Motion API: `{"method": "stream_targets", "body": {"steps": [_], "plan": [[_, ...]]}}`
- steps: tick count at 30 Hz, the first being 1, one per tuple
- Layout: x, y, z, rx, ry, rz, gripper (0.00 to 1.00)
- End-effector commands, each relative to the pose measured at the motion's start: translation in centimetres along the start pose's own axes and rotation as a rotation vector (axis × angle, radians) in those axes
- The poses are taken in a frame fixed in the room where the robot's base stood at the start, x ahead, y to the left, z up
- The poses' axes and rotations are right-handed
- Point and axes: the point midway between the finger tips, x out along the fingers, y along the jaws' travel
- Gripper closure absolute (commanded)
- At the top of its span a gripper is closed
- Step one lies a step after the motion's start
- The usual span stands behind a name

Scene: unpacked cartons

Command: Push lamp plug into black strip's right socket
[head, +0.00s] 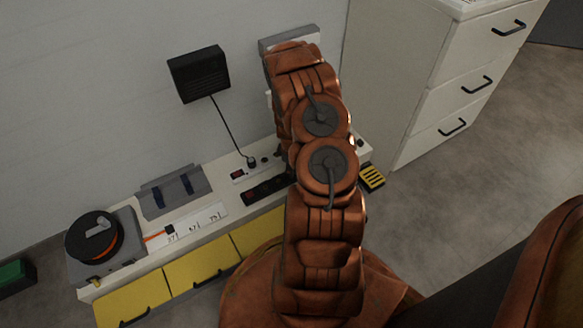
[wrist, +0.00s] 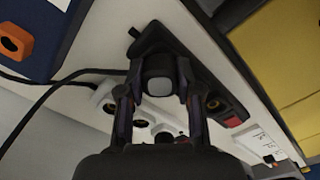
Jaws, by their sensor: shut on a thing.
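In the wrist view my gripper (wrist: 159,88) is shut on the lamp plug (wrist: 158,86), a grey block between its fingers. The plug is over the end of the black strip (wrist: 228,106) away from its red switch. I cannot tell whether its prongs are in a socket there; that socket is hidden. One free socket shows near the switch. In the head view the black strip (head: 262,191) lies on the bench, its red switch at the left. My arm hides its right end, the gripper and the plug.
A white strip (head: 241,180) lies behind the black one with a corded black plug (head: 251,163) in it. The bench (head: 140,267) also holds a cord reel (head: 95,238) and a grey holder (head: 172,192). A black box (head: 199,75) hangs on the wall. A white cabinet (head: 395,85) stands right.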

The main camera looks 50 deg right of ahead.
Motion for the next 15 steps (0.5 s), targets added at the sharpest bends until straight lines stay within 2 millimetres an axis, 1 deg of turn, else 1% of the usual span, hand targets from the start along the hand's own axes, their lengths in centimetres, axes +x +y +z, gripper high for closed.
{"method": "stream_targets", "body": {"steps": [8,9,15], "plan": [[0.09,0.0,0.0,0.0,0.0,0.0,1.0],[0.09,0.0,0.0,0.0,0.0,0.0,0.62],[0.09,0.0,-0.01,0.0,0.0,0.0,0.41]]}}
